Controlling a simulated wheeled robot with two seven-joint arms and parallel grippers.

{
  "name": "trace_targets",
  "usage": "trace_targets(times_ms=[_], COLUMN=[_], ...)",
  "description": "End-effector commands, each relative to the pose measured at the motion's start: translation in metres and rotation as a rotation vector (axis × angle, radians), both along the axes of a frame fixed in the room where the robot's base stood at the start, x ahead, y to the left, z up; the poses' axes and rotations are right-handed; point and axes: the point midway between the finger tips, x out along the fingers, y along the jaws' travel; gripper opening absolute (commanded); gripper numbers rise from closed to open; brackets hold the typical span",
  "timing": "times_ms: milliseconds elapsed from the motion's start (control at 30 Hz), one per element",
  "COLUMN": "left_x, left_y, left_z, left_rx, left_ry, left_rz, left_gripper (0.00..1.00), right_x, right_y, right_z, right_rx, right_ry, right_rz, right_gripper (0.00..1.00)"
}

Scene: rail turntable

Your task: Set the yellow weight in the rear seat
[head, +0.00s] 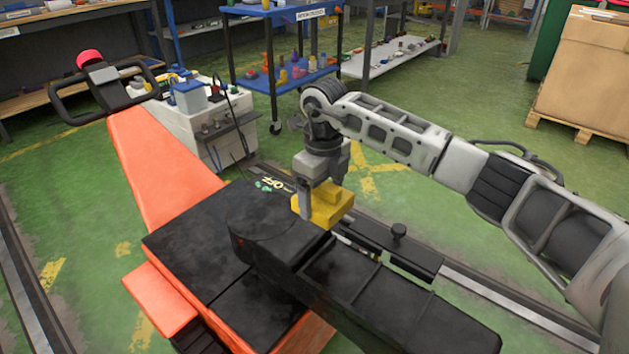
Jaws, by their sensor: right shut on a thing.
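The yellow weight (328,207) is a blocky piece in the middle of the head view. My right gripper (316,196) points down and is shut on it. The weight is beside the far right edge of a black turntable arm (345,300), which has a round hub (268,220) and shallow rectangular sections. I cannot tell whether the weight touches the surface below it. No marking shows which section is the rear seat. My left gripper is not in view.
The black arm rests over a black deck (190,240) on an orange base (160,155). A grey cabinet (215,125) and a blue cart (290,80) stand behind.

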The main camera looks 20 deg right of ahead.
Motion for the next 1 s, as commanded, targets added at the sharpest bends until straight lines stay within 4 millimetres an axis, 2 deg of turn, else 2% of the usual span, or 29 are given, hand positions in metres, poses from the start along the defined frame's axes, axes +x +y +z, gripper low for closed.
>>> trace_targets(times_ms=[167, 200, 400, 767, 1000], left_x=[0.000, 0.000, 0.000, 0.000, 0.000], left_y=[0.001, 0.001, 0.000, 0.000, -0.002], left_z=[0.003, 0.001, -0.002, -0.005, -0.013], left_rx=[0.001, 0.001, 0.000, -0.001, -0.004], left_ry=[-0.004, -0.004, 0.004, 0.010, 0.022], left_rz=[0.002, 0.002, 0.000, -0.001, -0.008], left_gripper=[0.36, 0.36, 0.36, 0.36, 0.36], right_x=[-0.035, -0.041, -0.064, -0.079, -0.081], right_y=[-0.007, -0.008, -0.011, -0.013, -0.014], right_z=[-0.014, -0.023, -0.051, -0.071, -0.101], right_rx=[0.000, 0.000, 0.002, 0.002, 0.002], right_ry=[-0.002, 0.000, -0.003, -0.003, -0.003], right_rz=[0.003, 0.001, 0.001, 0.002, 0.000], right_gripper=[0.23, 0.23, 0.23, 0.23, 0.23])
